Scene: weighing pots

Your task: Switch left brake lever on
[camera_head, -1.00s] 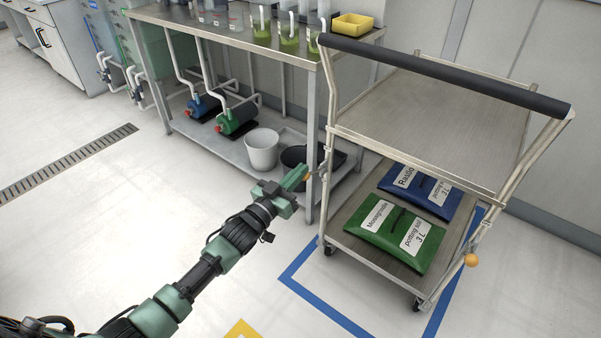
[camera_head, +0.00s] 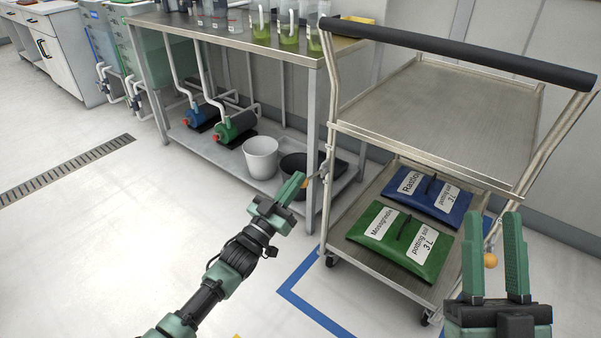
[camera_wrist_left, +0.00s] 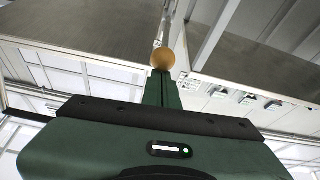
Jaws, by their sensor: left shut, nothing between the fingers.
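The trolley's left brake lever (camera_head: 322,173) sits on its left post, with an orange knob at its end. The knob shows large in the left wrist view (camera_wrist_left: 162,59), just beyond my fingertips; I cannot tell whether they touch. My left gripper (camera_head: 299,178) is shut and empty, its fingers pointing up toward this knob. In the left wrist view its closed fingers (camera_wrist_left: 161,88) partly cover the knob's lower side. My right gripper (camera_head: 492,217) is open and empty, pointing up at the lower right. The right lever's orange knob (camera_head: 490,260) shows between its fingers, farther back.
The trolley (camera_head: 440,110) carries a green bag (camera_head: 400,240) and a blue bag (camera_head: 428,196) on its lower shelf. A metal bench (camera_head: 230,35) with bottles, pumps and pots stands close on the left. The floor in front is open, with blue tape (camera_head: 305,310).

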